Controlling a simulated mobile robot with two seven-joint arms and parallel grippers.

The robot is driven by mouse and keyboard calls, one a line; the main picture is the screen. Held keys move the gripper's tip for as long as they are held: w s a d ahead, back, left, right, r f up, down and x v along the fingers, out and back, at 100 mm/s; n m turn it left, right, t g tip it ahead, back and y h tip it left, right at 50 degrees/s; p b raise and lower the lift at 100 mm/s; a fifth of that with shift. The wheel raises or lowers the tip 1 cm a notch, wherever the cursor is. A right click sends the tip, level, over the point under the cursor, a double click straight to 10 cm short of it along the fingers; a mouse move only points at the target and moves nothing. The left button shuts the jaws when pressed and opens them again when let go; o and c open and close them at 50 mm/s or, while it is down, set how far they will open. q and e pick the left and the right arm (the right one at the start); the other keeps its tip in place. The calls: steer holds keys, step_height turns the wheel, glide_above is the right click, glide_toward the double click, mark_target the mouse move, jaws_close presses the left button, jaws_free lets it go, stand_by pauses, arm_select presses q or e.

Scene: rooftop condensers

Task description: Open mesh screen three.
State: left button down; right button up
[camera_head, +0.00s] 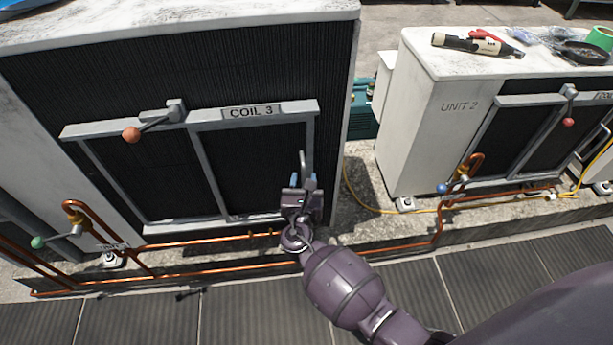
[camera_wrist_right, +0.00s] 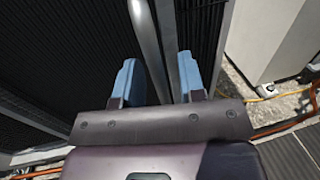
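The mesh screen labelled COIL 3 (camera_head: 252,111) is a grey-framed dark panel on the large left condenser. It looks closed, its frame lying against the condenser front. A latch lever with an orange-red ball knob (camera_head: 131,134) points left and slightly down from a bracket on the top rail. A grey upright handle (camera_head: 302,160) stands at the screen's right edge. My right gripper (camera_head: 298,183) is at this handle. In the wrist view, its blue fingers (camera_wrist_right: 158,82) are apart, with the handle bar (camera_wrist_right: 147,45) running between them; contact is not clear. My left gripper is out of view.
Copper pipes (camera_head: 200,268) run low along the front, with a green-knobbed valve (camera_head: 38,242) at left. A yellow hose (camera_head: 365,208) crosses the gap between units.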

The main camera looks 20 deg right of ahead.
stand_by(0.3)
jaws_close()
stand_by(0.3)
